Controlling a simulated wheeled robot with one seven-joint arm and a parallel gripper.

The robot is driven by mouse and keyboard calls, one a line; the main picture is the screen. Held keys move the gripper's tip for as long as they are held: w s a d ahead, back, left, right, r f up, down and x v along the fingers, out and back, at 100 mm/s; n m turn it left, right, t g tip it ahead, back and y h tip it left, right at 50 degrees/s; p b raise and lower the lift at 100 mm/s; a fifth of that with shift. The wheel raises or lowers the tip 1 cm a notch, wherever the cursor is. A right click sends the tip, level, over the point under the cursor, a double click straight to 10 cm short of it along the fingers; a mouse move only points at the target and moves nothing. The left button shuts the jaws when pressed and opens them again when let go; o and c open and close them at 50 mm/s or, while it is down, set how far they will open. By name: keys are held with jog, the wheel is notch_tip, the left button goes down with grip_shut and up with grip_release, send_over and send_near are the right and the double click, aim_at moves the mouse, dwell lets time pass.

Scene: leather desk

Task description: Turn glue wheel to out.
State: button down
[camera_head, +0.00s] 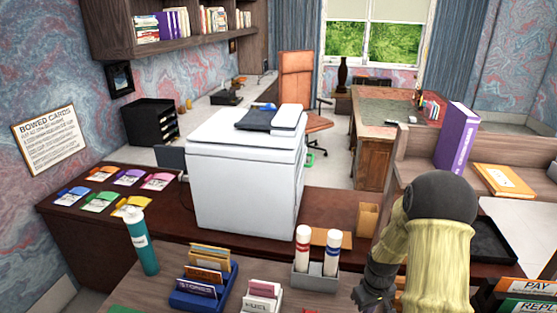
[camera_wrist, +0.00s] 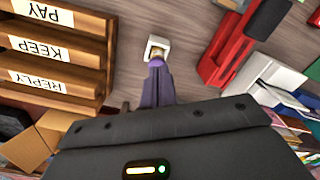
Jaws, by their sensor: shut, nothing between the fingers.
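No part can be clearly made out as the glue wheel. Two white tubes with coloured bands, one red (camera_head: 303,246) and one blue (camera_head: 333,250), stand upright in a grey holder (camera_head: 316,281) in the head view. My gripper (camera_wrist: 157,66) is shut and empty, pointing down over the wooden desk in the wrist view. A small white square piece with a tan middle (camera_wrist: 158,43) lies right at its fingertips; I cannot tell whether they touch. In the head view my gripper (camera_head: 370,300) is low, right of the holder, its tips unclear.
A wooden rack labelled PAY, KEEP and REPLY (camera_wrist: 52,50) stands left in the wrist view. A red device (camera_wrist: 225,60) lies to the right. Card stands (camera_head: 203,285) and a teal bottle (camera_head: 141,242) are further left in the head view.

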jog(key=shift+f, duration=0.1)
notch_tip(320, 180, down, 7)
jog(key=b, duration=0.5)
jog(key=shift+a, duration=0.1)
dwell(0.3)
jog(key=shift+w, duration=0.45)
dwell(0.5)
jog(key=shift+w, duration=0.15)
jog(key=shift+d+p, duration=0.35)
jog(key=shift+d, duration=0.05)
dwell(0.5)
jog(key=shift+w+d+p, duration=0.25)
jog(key=shift+d+p, duration=0.05)
jog(key=shift+d, duration=0.15)
dwell(0.4)
jog(key=shift+s+d, duration=0.1)
